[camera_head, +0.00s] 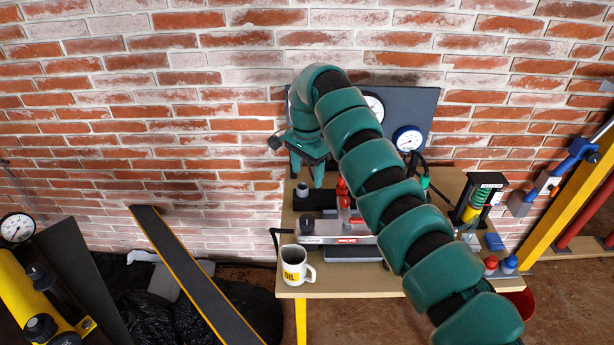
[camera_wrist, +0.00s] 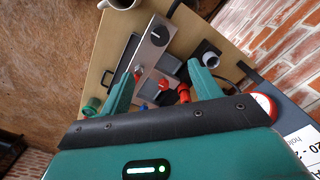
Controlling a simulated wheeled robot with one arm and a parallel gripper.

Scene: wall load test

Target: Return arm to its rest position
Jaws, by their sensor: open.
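My green segmented arm reaches from the lower right up over the wooden table (camera_head: 318,287) and bends down at the back. My gripper (camera_head: 307,172) hangs over the back left of the table, near the dark gauge panel (camera_head: 414,105). In the wrist view my gripper (camera_wrist: 163,88) has its two green fingers apart, with nothing held between them. Below them are a grey valve unit (camera_wrist: 152,45) with a black knob and a red knob (camera_wrist: 163,85). In the head view the arm partly hides the valve unit (camera_head: 318,229) and the panel.
A white mug (camera_head: 296,265) stands at the table's front left corner. Pressure gauges (camera_head: 407,138) sit on the panel against the brick wall. A spring device (camera_head: 475,200) and red and blue capped items (camera_head: 508,263) stand at right. A yellow post (camera_head: 565,205) rises beyond the table.

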